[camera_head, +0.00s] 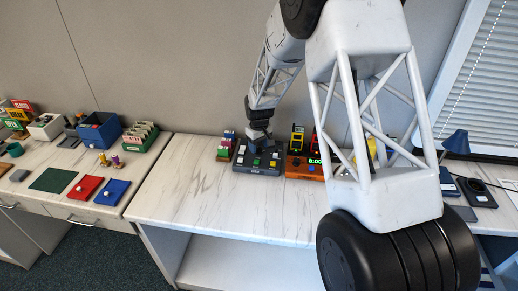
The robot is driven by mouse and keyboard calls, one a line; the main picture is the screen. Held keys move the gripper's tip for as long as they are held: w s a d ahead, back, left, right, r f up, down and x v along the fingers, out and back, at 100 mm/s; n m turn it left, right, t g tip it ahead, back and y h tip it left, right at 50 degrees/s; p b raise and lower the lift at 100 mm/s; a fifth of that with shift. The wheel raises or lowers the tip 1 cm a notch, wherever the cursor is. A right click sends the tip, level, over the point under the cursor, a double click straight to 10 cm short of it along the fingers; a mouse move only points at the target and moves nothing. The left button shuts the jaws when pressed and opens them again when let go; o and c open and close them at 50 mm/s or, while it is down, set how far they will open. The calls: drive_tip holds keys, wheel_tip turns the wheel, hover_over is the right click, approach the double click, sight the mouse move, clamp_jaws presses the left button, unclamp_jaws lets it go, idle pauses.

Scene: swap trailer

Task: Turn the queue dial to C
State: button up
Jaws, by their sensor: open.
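A dark control panel (265,170) with small coloured buttons lies on the white marble-patterned table. My gripper (262,144) is over the back part of this panel, pointing down, open. It is small and dark here, so I cannot tell whether it touches the panel. I cannot make out the queue dial or its letters; it may be hidden behind my gripper. An orange device (296,170) with a green lit display stands just right of the panel.
Small coloured blocks (224,153) stand just left of the panel. My arm covers the table's right part. A blue lamp (456,142) and dark flat devices (478,193) are at the right. The left desk holds a blue bin (101,134) and coloured mats. The white table's front left is clear.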

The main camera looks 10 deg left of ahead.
drive_tip(key=shift+f, duration=0.9)
drive_tip(key=c, duration=0.9)
